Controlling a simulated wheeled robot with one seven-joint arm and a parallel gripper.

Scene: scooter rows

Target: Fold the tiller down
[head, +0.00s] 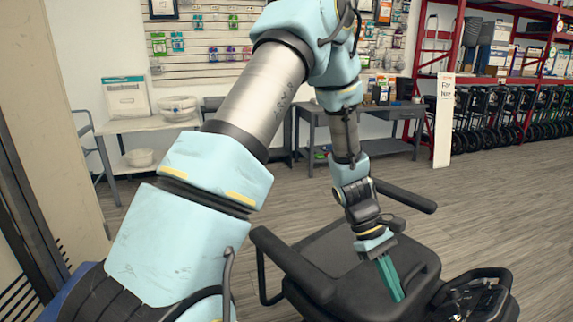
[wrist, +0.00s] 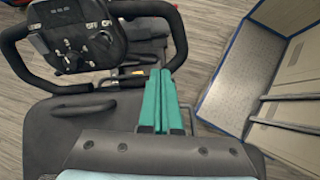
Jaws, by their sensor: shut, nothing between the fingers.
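The scooter's tiller head (head: 475,298) is a black control panel with loop handlebars, at the lower right of the head view. It also shows in the wrist view (wrist: 75,38), at the upper left, with its right handlebar loop (wrist: 178,38) curving down towards my fingertips. I cannot tell how far the tiller is tilted; its post is mostly hidden. My gripper (head: 398,296) points down over the scooter seat, left of the tiller head. In the wrist view its teal fingers (wrist: 162,80) are together and empty, with the tips close to the loop's lower end. Contact is unclear.
The black scooter seat (head: 330,258) has armrests (head: 405,195) at its sides. A blue-edged box or platform (wrist: 235,75) stands to the right in the wrist view. Grey floor (head: 490,210) is open beyond the scooter; red racks (head: 455,45) stand at the back.

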